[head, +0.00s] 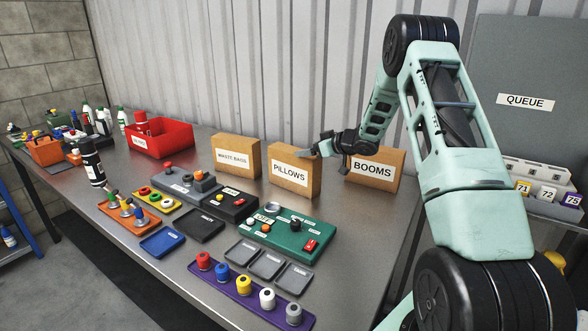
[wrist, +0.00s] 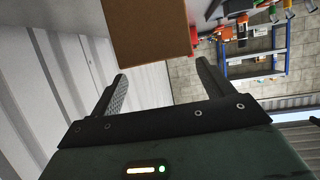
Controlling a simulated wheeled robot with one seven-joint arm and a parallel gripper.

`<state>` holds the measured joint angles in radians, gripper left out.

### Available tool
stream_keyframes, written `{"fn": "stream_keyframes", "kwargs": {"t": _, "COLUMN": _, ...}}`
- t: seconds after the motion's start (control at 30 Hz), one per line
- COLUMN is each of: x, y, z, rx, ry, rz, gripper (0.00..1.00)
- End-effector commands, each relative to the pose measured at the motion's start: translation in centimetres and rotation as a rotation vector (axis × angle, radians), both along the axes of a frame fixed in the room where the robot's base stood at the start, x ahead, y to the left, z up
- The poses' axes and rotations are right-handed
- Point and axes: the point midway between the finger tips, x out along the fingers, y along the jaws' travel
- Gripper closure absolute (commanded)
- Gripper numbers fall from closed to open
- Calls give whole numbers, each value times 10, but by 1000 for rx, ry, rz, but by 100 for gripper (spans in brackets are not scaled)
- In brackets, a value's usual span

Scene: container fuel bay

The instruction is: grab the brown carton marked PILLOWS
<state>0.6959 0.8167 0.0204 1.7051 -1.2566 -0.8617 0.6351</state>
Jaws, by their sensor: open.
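The brown carton marked PILLOWS (head: 282,187) stands upright on the metal bench, its white label facing the front. My gripper (head: 320,155) is at the carton's upper right, with one finger showing over its top edge and the other off its right side. In the wrist view, a plain brown carton face (wrist: 146,32) lies ahead of my open gripper (wrist: 162,70), roughly between the finger lines. No label shows there, though it looks like the PILLOWS carton. Nothing is between the fingers, and I cannot tell whether a finger touches the carton.
The WASTE BAGS carton (head: 236,168) stands close on the left, and the BOOMS carton (head: 373,178) on the right. A green control panel (head: 292,236) lies in front. The corrugated wall (head: 250,70) rises behind. A red bin (head: 160,140) stands further left.

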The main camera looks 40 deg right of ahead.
Motion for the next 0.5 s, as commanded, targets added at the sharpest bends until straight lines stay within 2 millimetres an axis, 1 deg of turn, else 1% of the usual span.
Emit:
{"fn": "stream_keyframes", "kwargs": {"t": 0.17, "x": 20, "y": 9, "z": -5, "rx": 1, "ry": 1, "rz": 3, "gripper": 20}}
{"fn": "stream_keyframes", "kwargs": {"t": 0.3, "x": 37, "y": 13, "z": -14, "rx": 1, "ry": 0, "rz": 2, "gripper": 20}}
{"fn": "stream_keyframes", "kwargs": {"t": 0.4, "x": 44, "y": 14, "z": -18, "rx": 0, "ry": 0, "rz": 1, "gripper": 20}}
{"fn": "stream_keyframes", "kwargs": {"t": 0.5, "x": 46, "y": 14, "z": -19, "rx": 0, "ry": 0, "rz": 1, "gripper": 20}}
